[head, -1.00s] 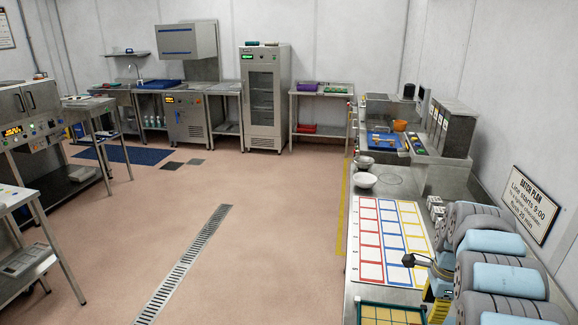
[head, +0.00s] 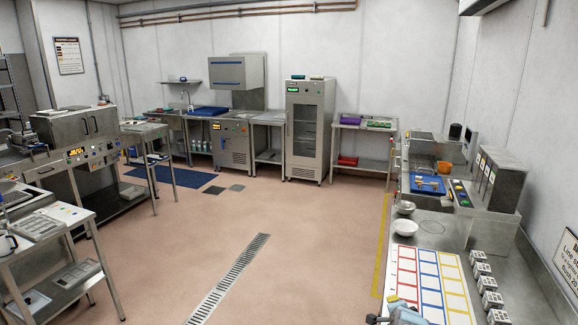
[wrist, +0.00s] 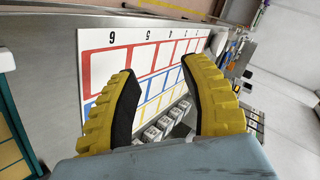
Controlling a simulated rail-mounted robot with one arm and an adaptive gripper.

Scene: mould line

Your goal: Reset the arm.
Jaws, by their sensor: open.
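My gripper (wrist: 160,105) shows in the wrist view with its two yellow, black-padded fingers spread apart and nothing between them. It points over the steel counter and the colour-grid sheet (wrist: 117,60), which has red, blue and yellow framed cells. In the head view the same sheet (head: 430,282) lies on the right counter.
Several small grey blocks (head: 487,286) stand in a row beside the sheet. Bowls (head: 404,227) sit behind it. A green-edged tray (wrist: 12,150) is at the left of the wrist view. The floor (head: 310,260) is open, with a drain grate (head: 229,276).

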